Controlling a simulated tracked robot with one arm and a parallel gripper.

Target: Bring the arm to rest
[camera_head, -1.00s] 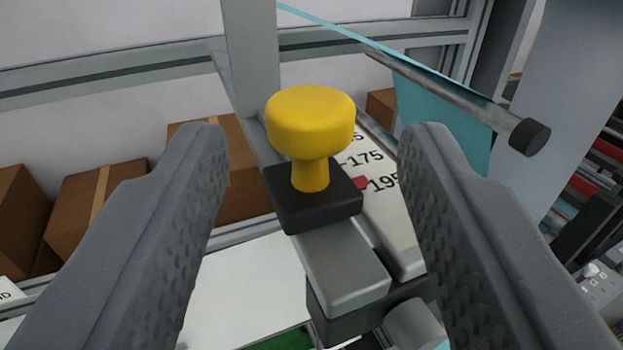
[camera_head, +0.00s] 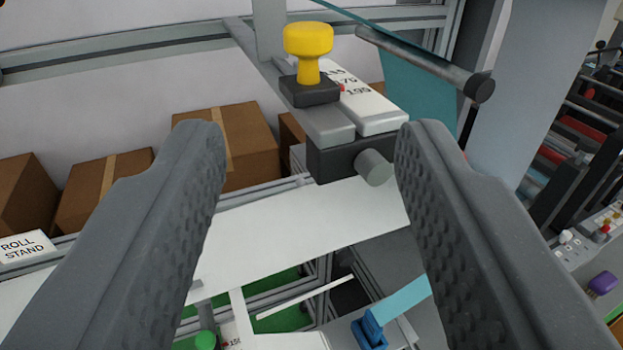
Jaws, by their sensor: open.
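My gripper (camera_head: 308,135) is open, with one grey finger on each side of the picture and nothing between the pads. Beyond it, apart from the fingers, a yellow knob (camera_head: 308,40) stands upright on a black block (camera_head: 310,91). The block sits on a grey bar beside a white scale plate (camera_head: 372,108) with printed numbers and a red mark. The lower numbers read about 175 and 195. A dark block with a round grey end (camera_head: 374,167) is at the near end of the bar.
Cardboard boxes (camera_head: 228,140) stand behind the frame. A teal sheet (camera_head: 415,85) hangs by a metal roller (camera_head: 425,62). A white panel (camera_head: 300,228) lies below. A "ROLL STAND" sign (camera_head: 24,246) is at left. A blue clamp (camera_head: 370,330) and green knob (camera_head: 205,340) show low down. Control knobs (camera_head: 604,232) are at right.

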